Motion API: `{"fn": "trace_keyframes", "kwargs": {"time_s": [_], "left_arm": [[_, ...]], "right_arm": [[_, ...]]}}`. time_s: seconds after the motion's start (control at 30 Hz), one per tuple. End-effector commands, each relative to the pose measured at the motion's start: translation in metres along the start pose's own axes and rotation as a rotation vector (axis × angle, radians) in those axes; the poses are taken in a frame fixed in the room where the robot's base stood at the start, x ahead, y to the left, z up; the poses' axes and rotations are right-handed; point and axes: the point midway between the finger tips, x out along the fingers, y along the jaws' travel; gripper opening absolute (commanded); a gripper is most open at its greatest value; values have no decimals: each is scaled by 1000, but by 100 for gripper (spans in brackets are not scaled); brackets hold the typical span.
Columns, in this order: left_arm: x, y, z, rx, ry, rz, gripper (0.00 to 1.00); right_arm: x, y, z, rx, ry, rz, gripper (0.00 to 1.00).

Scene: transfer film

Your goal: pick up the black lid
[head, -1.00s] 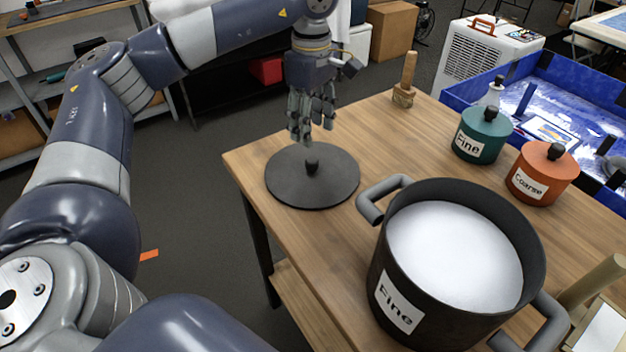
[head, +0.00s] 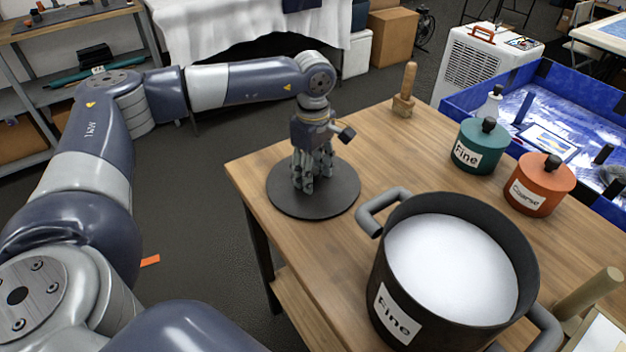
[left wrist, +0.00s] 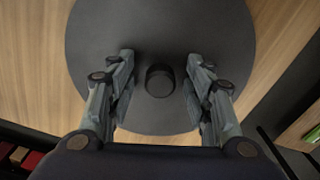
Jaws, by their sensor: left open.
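The black lid (head: 335,200) lies flat on the wooden table, near its left edge. Its round knob (left wrist: 159,80) shows in the left wrist view, between the two sides of my left gripper (left wrist: 159,85). The fingers are apart, with a gap on each side of the knob. In the head view my left gripper (head: 312,178) points down just over the lid and hides the knob. I cannot tell the exact height of the fingertips. My right gripper is in neither view.
A black pot (head: 378,285) labelled "Fine", full of white material, stands right of the lid, its handle near it. A teal jar (head: 482,147), an orange jar (head: 540,185) and a wooden tool (head: 404,92) stand farther back. The blue-walled bin (head: 470,103) is beyond the table.

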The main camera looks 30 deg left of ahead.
Motion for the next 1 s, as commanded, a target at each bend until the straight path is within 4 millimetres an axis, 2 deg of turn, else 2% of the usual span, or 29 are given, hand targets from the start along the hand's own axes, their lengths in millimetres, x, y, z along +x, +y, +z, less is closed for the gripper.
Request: {"fn": "trace_keyframes", "kwargs": {"time_s": [0.07, 0.1, 0.27, 0.7, 0.87, 0.97, 1.0], "left_arm": [[0, 0, 0, 0, 0, 0, 47], [0, 0, 0, 0, 0, 0, 43], [0, 0, 0, 0, 0, 0, 7], [-4, 0, 0, 0, 0, 1, 7], [-18, 1, 0, 1, -1, 4, 7], [-38, 1, 1, 1, -1, 6, 7], [-34, -8, 5, 5, -1, 0, 7]], "right_arm": [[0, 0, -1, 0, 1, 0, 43], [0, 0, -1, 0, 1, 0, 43], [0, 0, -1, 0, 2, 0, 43], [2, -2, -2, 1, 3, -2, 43], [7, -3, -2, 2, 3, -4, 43], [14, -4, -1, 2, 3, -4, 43], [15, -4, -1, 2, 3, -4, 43]]}}
